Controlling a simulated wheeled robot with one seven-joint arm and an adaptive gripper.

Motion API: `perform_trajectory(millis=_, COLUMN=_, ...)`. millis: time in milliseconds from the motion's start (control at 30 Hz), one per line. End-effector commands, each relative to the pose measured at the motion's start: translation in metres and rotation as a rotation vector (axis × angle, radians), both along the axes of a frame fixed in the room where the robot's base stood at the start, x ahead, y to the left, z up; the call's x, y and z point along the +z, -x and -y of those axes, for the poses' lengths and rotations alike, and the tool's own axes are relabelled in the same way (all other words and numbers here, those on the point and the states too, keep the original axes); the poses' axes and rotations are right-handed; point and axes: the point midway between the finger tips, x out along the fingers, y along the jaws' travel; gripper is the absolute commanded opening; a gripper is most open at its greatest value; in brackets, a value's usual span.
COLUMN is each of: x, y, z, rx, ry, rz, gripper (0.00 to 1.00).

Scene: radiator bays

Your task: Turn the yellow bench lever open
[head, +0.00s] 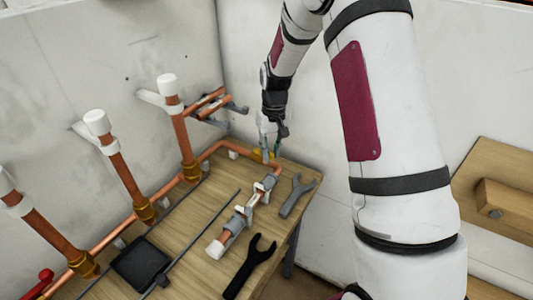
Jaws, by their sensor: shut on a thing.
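The yellow bench lever (258,156) shows as a small yellow patch at the far end of the wooden bench, by the bend of the copper pipe. My gripper (271,152) points down over it from above, with its fingers at the lever. The fingers are shut on the lever and hide much of it. The lever's exact angle cannot be told at this size.
Copper pipes with white caps (97,122) rise along the left wall. On the bench (205,215) lie a grey wrench (296,195), a black wrench (249,267), a thin rod and a black square pad (141,262). A red handle (40,281) is at lower left.

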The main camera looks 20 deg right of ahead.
Motion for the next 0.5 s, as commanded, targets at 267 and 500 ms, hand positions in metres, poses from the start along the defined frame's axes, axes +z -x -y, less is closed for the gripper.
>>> perform_trajectory(millis=267, x=0.001, y=-0.0061, z=0.0071, rx=0.15, ry=0.0, rz=0.005, gripper=0.0)
perform_trajectory(millis=500, x=0.0013, y=-0.0081, z=0.0101, rx=0.207, ry=0.001, rz=0.006, gripper=0.0)
